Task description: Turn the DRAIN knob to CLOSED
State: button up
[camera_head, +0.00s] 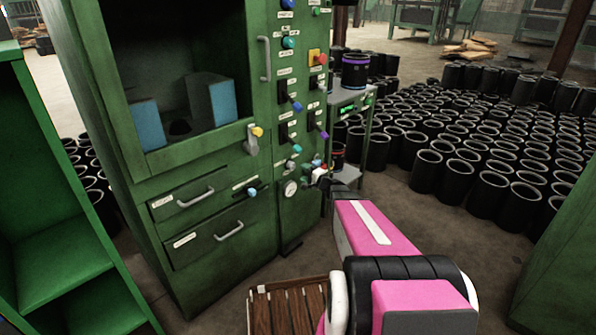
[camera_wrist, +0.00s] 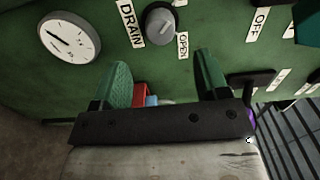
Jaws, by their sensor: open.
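The DRAIN knob (camera_wrist: 159,23) is a round grey knob on the green panel, at the top middle of the wrist view. A DRAIN label (camera_wrist: 130,22) is to its left and an OPEN label (camera_wrist: 182,45) at its lower right. No CLOSED label can be read. My gripper (camera_wrist: 165,78) is open, its two green fingers apart below the knob in the picture, not around it. In the head view my gripper (camera_head: 318,174) is at the lower part of the cabinet's control panel, right of the gauge.
A round white gauge (camera_wrist: 68,38) is left of the knob; the head view also shows the gauge (camera_head: 290,188). A shelf stand (camera_head: 368,125) adjoins the panel. Several black sleeves (camera_head: 480,160) cover the floor.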

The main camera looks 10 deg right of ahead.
jog(key=shift+v, duration=1.55)
jog(key=s+a+f+n+g+h, duration=0.1)
jog(key=s+a+n+g, duration=0.85)
jog(key=s, duration=0.55)
jog(key=s+d+g+h, duration=0.1)
jog(key=s+g+h, duration=0.1)
jog(key=s+h, duration=0.2)
jog(key=s+d+n+g+h, duration=0.1)
jog(key=s+d+g+h, duration=0.1)
jog(key=s+h, duration=0.3)
jog(key=shift+s+r+g+h, duration=0.3)
jog(key=shift+s+r+g, duration=0.2)
jog(key=shift+s, duration=1.8)
